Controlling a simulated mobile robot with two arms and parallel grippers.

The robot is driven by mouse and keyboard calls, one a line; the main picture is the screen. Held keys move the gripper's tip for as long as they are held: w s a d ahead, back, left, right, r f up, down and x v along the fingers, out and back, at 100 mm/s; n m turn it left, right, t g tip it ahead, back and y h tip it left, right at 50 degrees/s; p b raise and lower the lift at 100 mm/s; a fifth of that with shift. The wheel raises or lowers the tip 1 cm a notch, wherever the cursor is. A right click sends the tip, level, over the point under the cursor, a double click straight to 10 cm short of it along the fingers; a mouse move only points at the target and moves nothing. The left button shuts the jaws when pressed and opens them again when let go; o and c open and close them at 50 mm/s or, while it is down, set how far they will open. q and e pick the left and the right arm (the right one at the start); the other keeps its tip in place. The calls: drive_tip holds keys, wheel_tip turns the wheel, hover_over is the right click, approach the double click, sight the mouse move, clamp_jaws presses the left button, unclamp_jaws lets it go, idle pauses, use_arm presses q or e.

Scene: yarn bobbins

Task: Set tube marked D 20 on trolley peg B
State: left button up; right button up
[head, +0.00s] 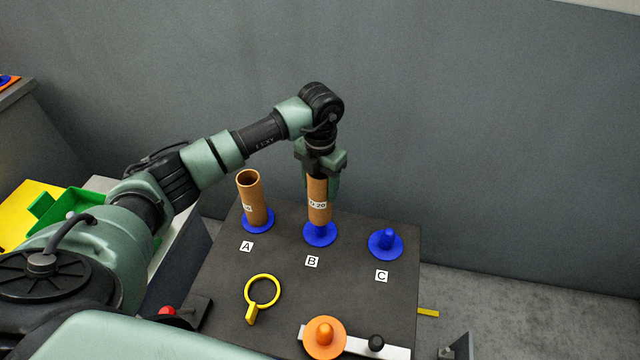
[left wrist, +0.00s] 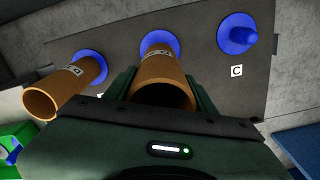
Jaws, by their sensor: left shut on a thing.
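The tube marked D 20 (head: 319,207) is brown and upright in my left gripper (head: 319,180), which is shut on its upper part. The tube is over the blue peg B (head: 320,236), with blue showing just under its lower end; I cannot tell how far it is on the peg. In the left wrist view the tube (left wrist: 160,72) lies between the fingers (left wrist: 160,90), with the blue base of peg B (left wrist: 158,40) beyond it. My right gripper is not in view.
Another brown tube (head: 251,190) stands on the blue peg A (head: 258,226), left of B. Blue peg C (head: 386,243) is empty at the right. A yellow ring with a handle (head: 262,291) and an orange disc (head: 325,340) lie nearer on the dark trolley top (head: 225,300).

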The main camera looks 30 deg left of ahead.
use_arm(q)
drive_tip(key=shift+f+b, duration=2.25)
drive_tip(key=shift+f, duration=1.4)
drive_tip(key=o, duration=1.4)
drive_tip(key=shift+o, duration=0.2)
